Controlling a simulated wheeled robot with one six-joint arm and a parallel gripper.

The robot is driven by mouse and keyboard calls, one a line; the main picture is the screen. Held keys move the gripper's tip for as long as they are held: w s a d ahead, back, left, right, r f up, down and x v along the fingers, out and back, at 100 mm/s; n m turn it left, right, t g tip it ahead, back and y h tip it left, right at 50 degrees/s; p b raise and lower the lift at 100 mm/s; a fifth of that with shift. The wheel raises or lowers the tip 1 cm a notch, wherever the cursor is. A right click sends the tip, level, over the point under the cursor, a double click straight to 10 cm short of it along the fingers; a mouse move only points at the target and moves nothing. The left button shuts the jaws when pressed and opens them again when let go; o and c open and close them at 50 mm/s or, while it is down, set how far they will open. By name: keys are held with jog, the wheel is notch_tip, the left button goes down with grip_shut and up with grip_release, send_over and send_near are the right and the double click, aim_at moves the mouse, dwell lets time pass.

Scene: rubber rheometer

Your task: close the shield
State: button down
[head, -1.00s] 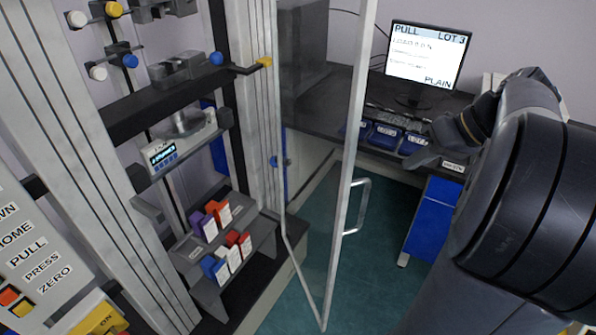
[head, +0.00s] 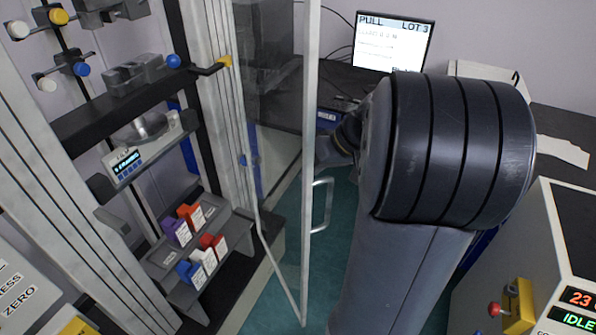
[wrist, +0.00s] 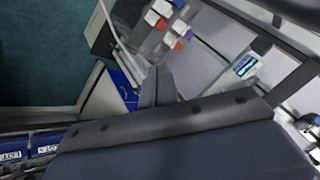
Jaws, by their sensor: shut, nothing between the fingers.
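The shield (head: 282,150) is a clear panel in a pale metal frame. In the head view it stands open, swung out from the test frame's upright. Its bar handle (head: 328,203) is on the right side of its free edge. The dark end of my arm shows just right of the shield, above the handle, mostly hidden behind my large arm link. In the wrist view my gripper (wrist: 156,76) is shut and empty. A pale strip left of it may be the shield's edge; I cannot tell whether they touch.
A small scale (head: 145,155) and a rack of coloured specimen blocks (head: 215,240) stand inside the test frame. A monitor (head: 392,42) stands on the back bench. An instrument (head: 575,240) reading IDLE is at right. Teal floor lies below the shield.

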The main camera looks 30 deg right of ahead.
aim_at(284, 187)
jog(key=a, duration=0.3)
jog(key=shift+r+p, duration=0.15)
jog(key=shift+p, duration=0.15)
jog(key=shift+a, duration=0.1)
